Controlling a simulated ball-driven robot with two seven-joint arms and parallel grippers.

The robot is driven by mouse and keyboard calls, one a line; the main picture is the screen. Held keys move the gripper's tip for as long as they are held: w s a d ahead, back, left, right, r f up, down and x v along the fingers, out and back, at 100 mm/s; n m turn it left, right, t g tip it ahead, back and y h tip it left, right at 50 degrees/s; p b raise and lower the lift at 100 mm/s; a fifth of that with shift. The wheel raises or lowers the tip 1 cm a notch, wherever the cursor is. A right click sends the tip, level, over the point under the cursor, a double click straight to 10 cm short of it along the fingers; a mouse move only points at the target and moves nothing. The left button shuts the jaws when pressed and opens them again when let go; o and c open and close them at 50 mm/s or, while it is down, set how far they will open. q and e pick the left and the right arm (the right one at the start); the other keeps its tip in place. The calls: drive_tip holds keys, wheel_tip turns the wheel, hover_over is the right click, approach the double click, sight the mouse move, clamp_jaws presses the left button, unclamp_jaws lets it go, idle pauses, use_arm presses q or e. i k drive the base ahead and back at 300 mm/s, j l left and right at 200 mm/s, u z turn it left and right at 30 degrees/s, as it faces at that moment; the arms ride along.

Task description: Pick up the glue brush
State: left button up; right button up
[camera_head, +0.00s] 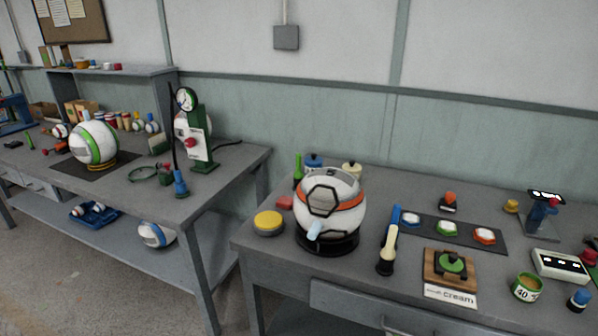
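No gripper of mine shows in the head view. A slim tool with a pale cream shaft and a dark end (388,248) lies on the right bench, right of the white, orange and black ball (343,222). It may be the glue brush, but its bristles are too small to make out. A blue stick-like piece (395,215) is just behind it; I cannot tell whether the two are joined. The ball rests on a black ring stand (327,246). A pale blue piece (314,230) sits at the ball's lower front.
Around the tool are a dark tray (460,244) with three coloured hexagonal pieces, a wooden block with a green disc (451,264), a "cream" sign (450,295), a green can (526,287) and a yellow-lidded tin (268,223). A gap separates the left bench (230,165).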

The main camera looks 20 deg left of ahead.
sight(298, 174)
drive_tip(key=z, duration=0.45)
drive_tip(key=j+z, duration=0.5)
drive_tip(key=j, duration=0.25)
drive_tip(key=k+j+z, duration=0.15)
drive_tip(key=j+z, duration=0.35)
drive_tip(key=j, duration=0.2)
